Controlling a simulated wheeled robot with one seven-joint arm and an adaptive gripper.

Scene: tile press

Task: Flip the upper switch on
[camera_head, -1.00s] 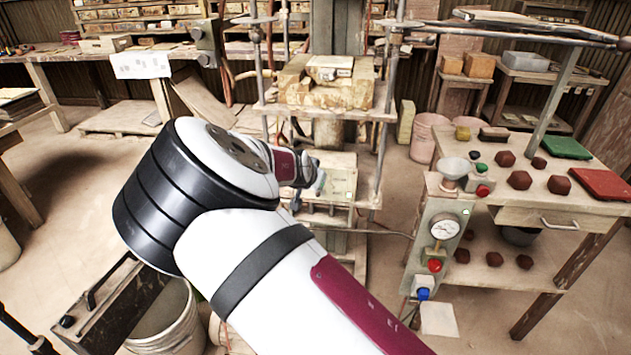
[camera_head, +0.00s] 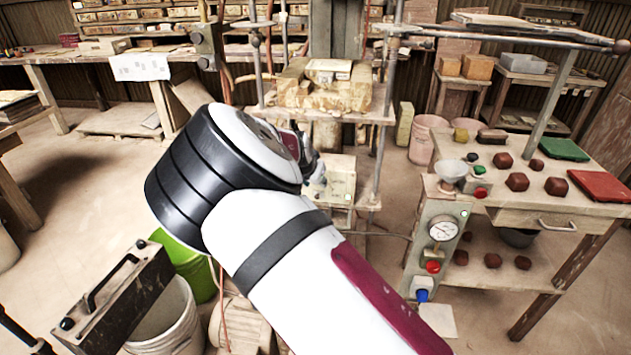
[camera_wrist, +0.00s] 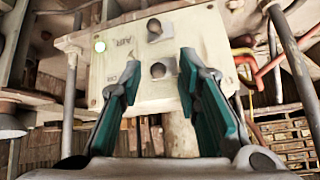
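In the wrist view a pale panel (camera_wrist: 125,60) faces me, with lettering, a lit pale-green lamp (camera_wrist: 100,46) and two dark round switch parts, one (camera_wrist: 153,30) nearer the picture's top and one (camera_wrist: 158,70) below it. I cannot tell their settings, nor which is the upper switch on the machine. My gripper (camera_wrist: 160,62) is open and empty, its teal-padded fingers spread on either side of the lower-pictured switch. Contact with the panel cannot be told. In the head view my gripper (camera_head: 314,168) is mostly hidden behind my arm, beside the beige box (camera_head: 341,180) on the press.
The press has upright rods and a platform (camera_head: 325,113) above the box. A gauge post (camera_head: 436,235) and a worktable (camera_head: 540,175) with dark red lumps stand right. A white bucket (camera_head: 168,325) and green bucket (camera_head: 188,262) stand lower left. Floor between is partly clear.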

